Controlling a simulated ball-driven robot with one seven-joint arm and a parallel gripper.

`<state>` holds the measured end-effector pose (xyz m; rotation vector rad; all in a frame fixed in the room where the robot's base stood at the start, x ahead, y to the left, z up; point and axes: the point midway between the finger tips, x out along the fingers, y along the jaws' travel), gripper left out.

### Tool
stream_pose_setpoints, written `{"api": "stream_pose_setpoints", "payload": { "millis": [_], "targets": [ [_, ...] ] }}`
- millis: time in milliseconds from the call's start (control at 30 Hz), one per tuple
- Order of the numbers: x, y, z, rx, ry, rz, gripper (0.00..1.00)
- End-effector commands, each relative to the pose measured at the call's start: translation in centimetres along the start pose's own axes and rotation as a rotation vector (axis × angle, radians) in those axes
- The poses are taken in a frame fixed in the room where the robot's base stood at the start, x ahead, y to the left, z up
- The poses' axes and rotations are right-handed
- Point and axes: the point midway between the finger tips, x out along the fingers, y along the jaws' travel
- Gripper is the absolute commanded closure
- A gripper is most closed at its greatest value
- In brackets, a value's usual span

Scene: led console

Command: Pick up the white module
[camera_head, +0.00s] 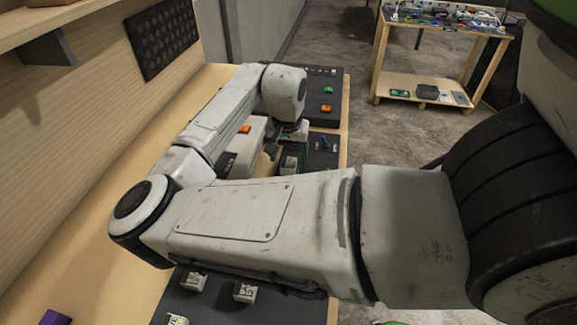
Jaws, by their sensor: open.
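My gripper (288,140) hangs at the end of my arm over the far part of the bench, largely hidden by the wrist and forearm. It is open. A small whitish block (289,165) shows just below it, partly cut off by my forearm; I cannot tell whether they touch. Other small white modules stand on the dark panel in the near part of the bench: one on the left (193,281), one to its right (243,292) and one at the bottom edge (175,320). Which one is the white module of the task I cannot tell.
A dark console panel (328,105) with green and orange parts lies at the far end. A purple block (55,317) lies at the lower left. A wooden wall and shelf bound the left side. A second wooden table (440,85) with parts stands beyond the grey floor.

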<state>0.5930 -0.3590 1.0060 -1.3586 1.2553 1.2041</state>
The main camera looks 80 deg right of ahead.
Motion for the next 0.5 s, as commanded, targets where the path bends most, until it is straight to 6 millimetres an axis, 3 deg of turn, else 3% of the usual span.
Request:
{"api": "stream_pose_setpoints", "payload": {
  "millis": [200,433,500],
  "targets": [
    [2.0,0.1,0.0,0.000,0.000,0.001,0.28],
    [2.1,0.1,0.0,0.001,0.001,0.001,0.28],
    [2.1,0.0,0.0,0.001,0.001,0.001,0.34]
  ]
}}
